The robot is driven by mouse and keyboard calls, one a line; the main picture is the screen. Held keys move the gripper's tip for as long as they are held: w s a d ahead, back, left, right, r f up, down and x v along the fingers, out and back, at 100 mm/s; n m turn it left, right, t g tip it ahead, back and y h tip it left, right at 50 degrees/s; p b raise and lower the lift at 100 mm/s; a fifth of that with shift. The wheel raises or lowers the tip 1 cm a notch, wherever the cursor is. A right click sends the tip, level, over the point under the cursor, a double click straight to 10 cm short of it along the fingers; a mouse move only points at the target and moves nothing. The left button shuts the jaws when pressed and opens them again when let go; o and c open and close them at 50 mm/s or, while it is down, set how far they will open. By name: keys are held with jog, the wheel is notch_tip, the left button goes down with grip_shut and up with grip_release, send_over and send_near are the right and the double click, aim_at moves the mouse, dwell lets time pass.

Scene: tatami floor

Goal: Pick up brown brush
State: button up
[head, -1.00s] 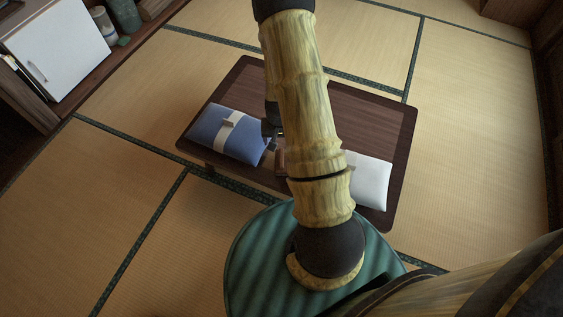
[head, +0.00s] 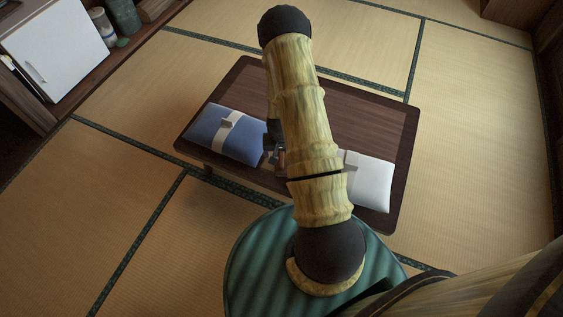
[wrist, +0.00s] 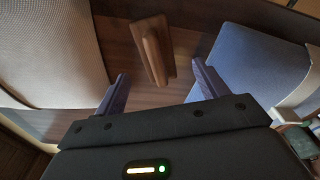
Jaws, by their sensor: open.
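The brown brush (wrist: 153,50) lies on the dark wooden table between two cushions in the wrist view. It has a long raised brown handle part. Nothing is between the fingertips except the view of the brush and table. In the head view my gripper is mostly hidden behind my arm.
The low table (head: 365,110) stands on the tatami floor. A blue cushion with a pale band (head: 227,134) lies left of the brush, and a white cushion (head: 368,182) lies right. A white cabinet (head: 58,42) stands at upper left. The table's far part is clear.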

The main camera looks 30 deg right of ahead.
aim_at(282, 157)
jog(key=f, duration=0.1)
jog(key=f+b, duration=0.1)
jog(key=f, duration=0.1)
jog(key=f+b, duration=0.1)
jog(key=f, duration=0.1)
jog(key=shift+w+d, duration=0.2)
jog(key=shift+d, duration=0.15)
jog(key=c, duration=1.2)
notch_tip(282, 157, up, 10)
jog(key=p, duration=0.3)
jog(key=shift+r, duration=0.1)
